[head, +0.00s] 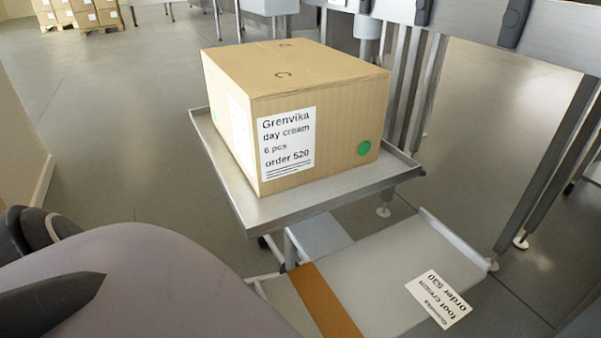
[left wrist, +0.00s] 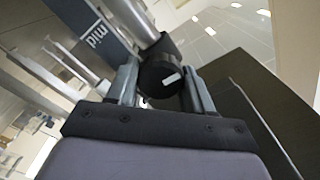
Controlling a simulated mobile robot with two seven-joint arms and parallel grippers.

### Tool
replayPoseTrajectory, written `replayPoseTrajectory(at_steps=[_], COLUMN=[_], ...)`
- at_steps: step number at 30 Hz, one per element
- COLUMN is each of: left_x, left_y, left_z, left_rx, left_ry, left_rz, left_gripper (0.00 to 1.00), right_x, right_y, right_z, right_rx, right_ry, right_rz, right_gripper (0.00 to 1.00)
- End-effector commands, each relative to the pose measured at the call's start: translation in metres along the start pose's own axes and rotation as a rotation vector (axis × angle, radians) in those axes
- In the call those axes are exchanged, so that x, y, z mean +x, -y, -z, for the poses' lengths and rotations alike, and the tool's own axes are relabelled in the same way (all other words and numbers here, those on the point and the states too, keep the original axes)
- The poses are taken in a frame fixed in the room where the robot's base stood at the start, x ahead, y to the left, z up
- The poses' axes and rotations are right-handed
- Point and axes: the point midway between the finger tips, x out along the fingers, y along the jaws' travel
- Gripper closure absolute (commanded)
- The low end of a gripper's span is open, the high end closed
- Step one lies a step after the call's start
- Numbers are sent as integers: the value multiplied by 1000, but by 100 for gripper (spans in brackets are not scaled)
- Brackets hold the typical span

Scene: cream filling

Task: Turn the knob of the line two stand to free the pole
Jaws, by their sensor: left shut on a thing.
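A round black knob (left wrist: 158,88) with a white mark shows in the left wrist view. It sits on a dark block at the lower end of a grey metal pole (left wrist: 136,22). My left gripper (left wrist: 160,76) is shut on the knob, one finger on each side of it. The knob and pole do not show in the head view. I cannot tell how far the knob is turned. My right gripper is in neither view.
A cardboard box (head: 330,115) labelled "day cream, order 520" stands on a grey metal tray (head: 335,196). A lower grey shelf (head: 400,262) bears a label card (head: 438,298). Metal legs (head: 555,165) stand at right. The floor at left is open.

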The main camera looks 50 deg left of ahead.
Motion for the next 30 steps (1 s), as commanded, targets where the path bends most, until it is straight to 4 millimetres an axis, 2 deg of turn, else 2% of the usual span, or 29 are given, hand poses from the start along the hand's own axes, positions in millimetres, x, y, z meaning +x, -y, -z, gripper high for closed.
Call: replayPoseTrajectory(at_steps=[16,17,18,30], left_x=[2,2,2,1], left_y=[1,1,1,0], left_z=[2,2,2,0], left_rx=[-26,-26,-26,-22], left_ry=[-3,-3,-2,-1], left_rz=[2,2,2,1], left_gripper=[79,39,26,24], right_x=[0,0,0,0], right_y=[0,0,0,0], right_z=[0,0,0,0], right_rx=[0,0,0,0], right_ry=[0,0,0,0], right_rz=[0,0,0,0], right_gripper=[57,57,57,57])
